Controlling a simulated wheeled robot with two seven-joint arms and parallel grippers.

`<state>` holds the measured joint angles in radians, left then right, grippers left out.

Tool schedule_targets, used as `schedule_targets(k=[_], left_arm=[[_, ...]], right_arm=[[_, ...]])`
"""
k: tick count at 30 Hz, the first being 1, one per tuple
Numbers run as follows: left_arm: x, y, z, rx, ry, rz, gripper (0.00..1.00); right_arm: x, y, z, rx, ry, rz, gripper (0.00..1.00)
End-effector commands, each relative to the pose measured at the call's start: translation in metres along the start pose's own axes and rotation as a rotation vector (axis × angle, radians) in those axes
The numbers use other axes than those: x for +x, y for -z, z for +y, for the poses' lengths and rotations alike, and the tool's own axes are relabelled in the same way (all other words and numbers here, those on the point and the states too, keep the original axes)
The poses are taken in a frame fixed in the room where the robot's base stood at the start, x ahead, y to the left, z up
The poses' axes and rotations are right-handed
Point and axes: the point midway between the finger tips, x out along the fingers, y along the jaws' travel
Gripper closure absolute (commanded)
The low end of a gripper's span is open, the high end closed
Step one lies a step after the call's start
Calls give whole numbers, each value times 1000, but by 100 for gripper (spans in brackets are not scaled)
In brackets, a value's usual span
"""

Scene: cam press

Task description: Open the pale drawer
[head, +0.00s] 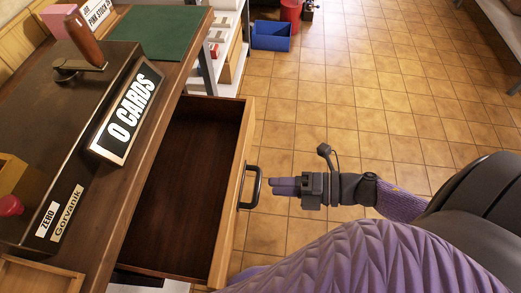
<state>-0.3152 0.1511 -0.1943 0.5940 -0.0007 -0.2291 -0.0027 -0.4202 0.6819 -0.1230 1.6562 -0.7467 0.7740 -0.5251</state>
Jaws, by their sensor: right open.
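The pale drawer (239,180) stands pulled out from under the dark wooden bench, its empty dark brown inside showing. Its pale front carries a dark bar handle (256,187) on the outer face. My right gripper (276,187) is just to the right of the handle, with its purple fingers pointing left at it. From above, a small gap seems to show between fingertips and handle. The gripper is open and holds nothing. My left gripper is not in view.
The bench top (105,215) holds a dark press with a red-brown handle (85,38), an "0 CARDS" sign (128,112) and a green mat (158,33). A blue bin (271,36) and a red bucket (291,12) stand on the tiled floor at the back. The floor on the right is clear.

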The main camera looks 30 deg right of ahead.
Motion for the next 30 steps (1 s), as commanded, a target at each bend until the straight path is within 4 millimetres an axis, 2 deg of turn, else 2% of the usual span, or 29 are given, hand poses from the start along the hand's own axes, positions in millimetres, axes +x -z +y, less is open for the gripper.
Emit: schedule_targets(k=[3,7,20,22,23,25,26,27,29,30], left_arm=[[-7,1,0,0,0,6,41],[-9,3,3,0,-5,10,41],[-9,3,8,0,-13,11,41],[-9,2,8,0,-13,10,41],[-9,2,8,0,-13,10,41],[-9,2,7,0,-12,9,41],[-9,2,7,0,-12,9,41],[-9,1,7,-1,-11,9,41],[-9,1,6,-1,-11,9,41],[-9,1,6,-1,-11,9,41]], right_arm=[[-28,0,1,2,4,-2,49],[-44,0,0,1,2,-1,49],[-47,0,0,0,0,0,49],[-48,-3,-5,31,7,-31,49],[-48,-8,-13,75,18,-75,49],[-55,-23,-51,274,70,-266,49],[-60,-28,-75,399,102,-379,49],[-70,-28,-114,589,153,-542,49],[-86,-11,-172,882,236,-780,49],[-97,10,-207,1062,297,-923,49]])
